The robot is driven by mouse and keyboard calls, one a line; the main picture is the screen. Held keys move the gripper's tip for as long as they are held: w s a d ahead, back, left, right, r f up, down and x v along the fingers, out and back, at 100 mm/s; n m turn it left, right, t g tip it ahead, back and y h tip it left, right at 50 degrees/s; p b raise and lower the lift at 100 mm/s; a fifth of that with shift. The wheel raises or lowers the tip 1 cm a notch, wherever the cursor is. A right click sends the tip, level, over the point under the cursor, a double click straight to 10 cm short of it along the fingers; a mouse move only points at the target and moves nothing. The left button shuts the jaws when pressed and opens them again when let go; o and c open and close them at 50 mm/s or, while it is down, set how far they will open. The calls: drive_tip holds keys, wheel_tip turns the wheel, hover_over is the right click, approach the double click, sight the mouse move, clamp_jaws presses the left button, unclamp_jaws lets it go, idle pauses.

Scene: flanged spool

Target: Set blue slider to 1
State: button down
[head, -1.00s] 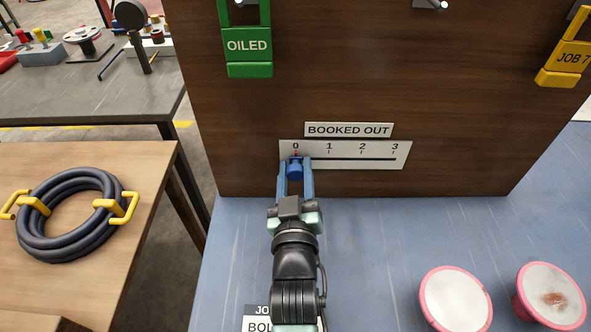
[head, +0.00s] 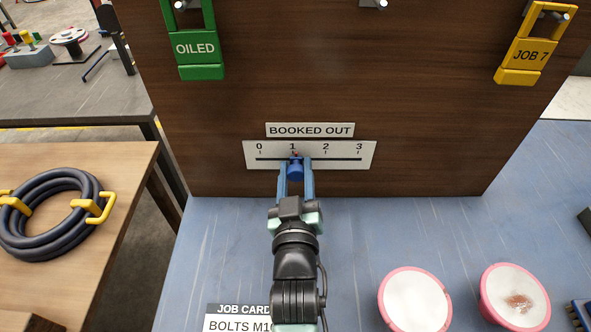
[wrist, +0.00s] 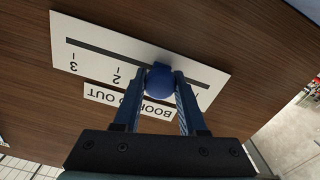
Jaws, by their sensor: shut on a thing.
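The blue slider (head: 295,169) sits on the slot of the white scale plate (head: 369,158), just below the mark 1. The plate bears the marks 0, 1, 2 and 3 and is fixed low on the upright wooden board. My gripper (head: 296,174) is shut on the slider, one finger on each side. In the wrist view the slider (wrist: 160,82) is between my two fingers, and it hides the mark 1 and part of the slot. The BOOKED OUT label (head: 310,130) is above the plate.
A green OILED tag (head: 196,50) and a yellow JOB 7 tag (head: 530,55) hang higher on the wooden board (head: 330,90). Two pink-rimmed discs (head: 415,300) lie on the blue bench at right. A coiled hose (head: 50,215) lies on the left table.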

drive_tip(key=shift+a, duration=0.25)
drive_tip(key=shift+c, duration=2.3)
unclamp_jaws()
drive_tip(key=shift+a, duration=0.1)
drive_tip(key=shift+s, duration=0.15)
drive_tip(key=s+b, duration=0.1)
drive_tip(key=s, duration=1.1)
drive_tip(key=shift+s, duration=0.35)
drive_tip(key=w+r+m+t+p, duration=0.1)
drive_tip(key=w+r+t+p, duration=0.15)
drive_tip(key=r, duration=1.75)
drive_tip(key=w+r+m+t+p, duration=0.15)
drive_tip(key=r+t+p, duration=0.25)
drive_tip(key=r, duration=1.6)
drive_tip(key=s+r+t+p, duration=0.1)
drive_tip(key=s+r, duration=0.2)
drive_tip(key=r, duration=0.4)
drive_tip(key=s+r+t+p, duration=0.1)
drive_tip(key=s+r+t, duration=0.1)
drive_tip(key=r, duration=0.6)
drive_tip(key=shift+s+p, duration=0.3)
drive_tip(key=shift+s, duration=0.3)
